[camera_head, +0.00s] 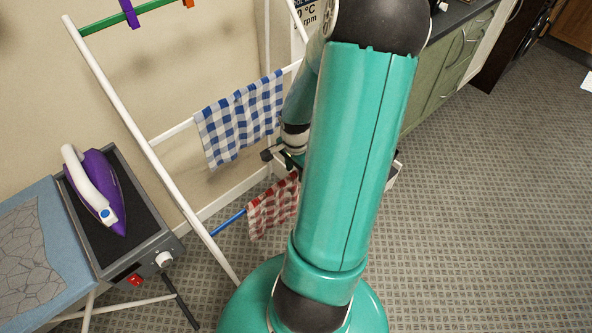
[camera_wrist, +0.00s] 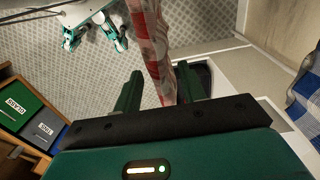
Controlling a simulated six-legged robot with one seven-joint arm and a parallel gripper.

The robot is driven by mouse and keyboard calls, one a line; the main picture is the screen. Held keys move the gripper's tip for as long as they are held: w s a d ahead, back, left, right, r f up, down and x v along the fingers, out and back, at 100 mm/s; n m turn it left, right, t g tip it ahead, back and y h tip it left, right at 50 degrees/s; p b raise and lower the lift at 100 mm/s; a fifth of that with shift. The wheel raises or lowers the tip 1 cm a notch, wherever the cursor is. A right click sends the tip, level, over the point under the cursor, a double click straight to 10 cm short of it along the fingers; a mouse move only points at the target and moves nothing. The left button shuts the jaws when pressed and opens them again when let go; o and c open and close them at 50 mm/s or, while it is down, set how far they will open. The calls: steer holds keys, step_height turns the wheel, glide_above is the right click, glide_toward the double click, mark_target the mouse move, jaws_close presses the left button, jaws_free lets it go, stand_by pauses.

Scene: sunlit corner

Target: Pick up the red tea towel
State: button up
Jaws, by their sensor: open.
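The red tea towel (camera_head: 272,208), red and white checked, hangs on a low blue rail of the white drying rack. Its right side is hidden behind my arm in the head view. In the wrist view the towel (camera_wrist: 150,40) shows nearly edge-on as a narrow strip running down between the two fingers. My gripper (camera_wrist: 160,84) is open, with one finger on each side of the towel. I cannot tell whether either finger touches it. In the head view my gripper is mostly hidden behind my arm, just above the towel.
A blue and white checked towel (camera_head: 240,118) hangs higher on the rack (camera_head: 150,165). Green cabinets (camera_head: 440,80) line the back right.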

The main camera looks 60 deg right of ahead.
steer(key=shift+f, duration=0.45)
jaws_close()
steer(key=shift+r, duration=3.5)
steer(key=shift+r, duration=0.1)
